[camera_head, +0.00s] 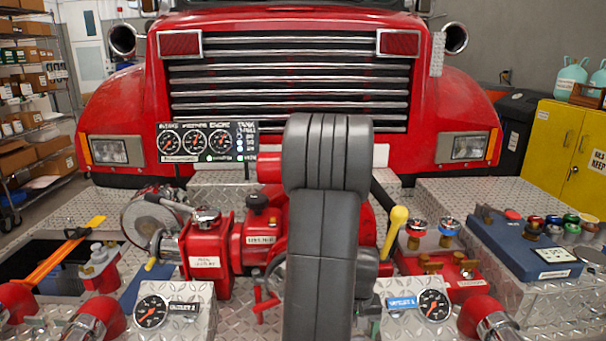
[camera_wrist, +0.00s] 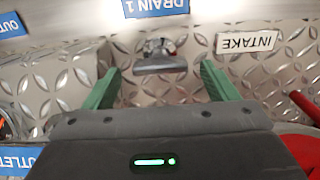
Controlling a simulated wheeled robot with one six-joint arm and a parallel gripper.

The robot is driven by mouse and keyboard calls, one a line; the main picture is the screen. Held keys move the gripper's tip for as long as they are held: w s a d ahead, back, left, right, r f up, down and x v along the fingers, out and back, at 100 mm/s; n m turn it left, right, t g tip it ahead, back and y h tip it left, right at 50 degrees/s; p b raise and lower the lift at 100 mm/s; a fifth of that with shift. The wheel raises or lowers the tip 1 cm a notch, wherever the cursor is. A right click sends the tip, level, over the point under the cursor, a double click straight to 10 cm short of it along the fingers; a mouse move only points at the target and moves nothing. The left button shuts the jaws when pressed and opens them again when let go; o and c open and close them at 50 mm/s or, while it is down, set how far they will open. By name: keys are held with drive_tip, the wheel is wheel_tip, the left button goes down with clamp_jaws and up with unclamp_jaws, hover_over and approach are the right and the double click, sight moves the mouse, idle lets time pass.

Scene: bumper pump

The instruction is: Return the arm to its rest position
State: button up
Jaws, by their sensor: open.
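My gripper (camera_wrist: 156,88) shows in the wrist view with its two green fingers spread apart and nothing between them. Beyond the fingertips is a small metal drain handle (camera_wrist: 160,60) on the diamond plate, below a blue label reading DRAIN 1 (camera_wrist: 155,7). I cannot tell how far the fingertips are from it. In the head view my grey arm (camera_head: 325,220) reaches down through the middle of the picture. It hides the centre of the pump panel, and my gripper is out of sight there.
The red pump (camera_head: 210,255) stands close left of my arm. A yellow-knobbed lever (camera_head: 397,218) stands close right. Gauges (camera_head: 152,311) (camera_head: 432,304) sit in front. A blue control box (camera_head: 530,245) is at right. The truck's grille (camera_head: 290,80) stands behind. An INTAKE label (camera_wrist: 246,43) is near the fingers.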

wheel_tip(320, 180, down, 2)
idle(0.5)
